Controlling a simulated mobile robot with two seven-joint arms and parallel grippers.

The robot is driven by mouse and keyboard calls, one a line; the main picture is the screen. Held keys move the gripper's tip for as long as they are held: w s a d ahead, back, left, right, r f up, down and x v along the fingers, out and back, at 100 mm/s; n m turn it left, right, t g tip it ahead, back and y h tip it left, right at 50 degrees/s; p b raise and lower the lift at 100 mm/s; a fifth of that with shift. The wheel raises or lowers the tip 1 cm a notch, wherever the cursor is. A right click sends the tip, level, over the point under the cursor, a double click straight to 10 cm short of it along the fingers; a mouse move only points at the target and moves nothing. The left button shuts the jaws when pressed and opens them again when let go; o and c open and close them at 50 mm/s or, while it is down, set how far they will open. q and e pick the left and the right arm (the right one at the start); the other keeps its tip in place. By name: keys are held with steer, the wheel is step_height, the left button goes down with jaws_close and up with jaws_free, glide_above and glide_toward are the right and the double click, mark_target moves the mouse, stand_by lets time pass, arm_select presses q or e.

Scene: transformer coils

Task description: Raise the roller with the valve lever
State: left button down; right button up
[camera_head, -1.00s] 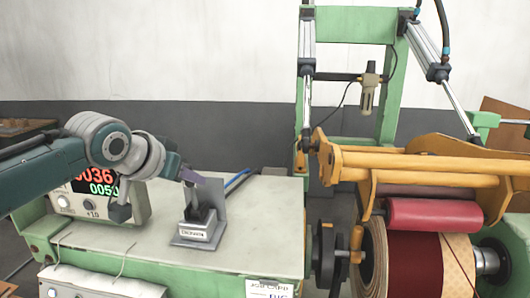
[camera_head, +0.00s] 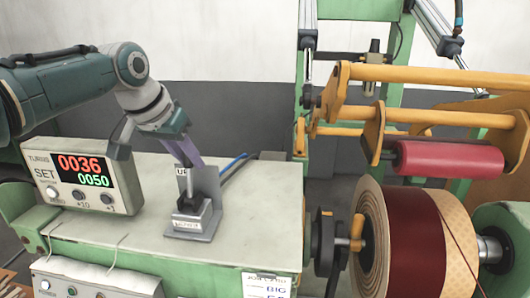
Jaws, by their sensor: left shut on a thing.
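The valve (camera_head: 193,221) stands on the green machine's pale top, on a grey bracket plate. Its lever (camera_head: 190,185) points upright, with a small label reading UP beside it. My left gripper (camera_head: 187,162) is shut on the top of the lever, and its purple fingers hide the lever's upper end. The red roller (camera_head: 450,157) hangs from the yellow arm frame (camera_head: 372,135) at the right, above the dark red coil (camera_head: 410,225). My right gripper is not in view.
Blue hoses (camera_head: 236,165) run behind the bracket. A green frame with cylinders (camera_head: 307,60) rises behind. The right part of the machine top is clear.

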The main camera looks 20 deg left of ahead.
arm_select(q)
steer(key=shift+f, duration=0.1)
steer(key=c, duration=0.7)
jaws_free()
steer(key=shift+c, duration=0.2)
steer(key=shift+s+r, duration=0.25)
steer(key=shift+r, duration=0.3)
steer(key=b+v, duration=0.1)
steer(key=v, duration=0.7)
steer(key=shift+s+r, duration=0.25)
steer(key=shift+r, duration=0.1)
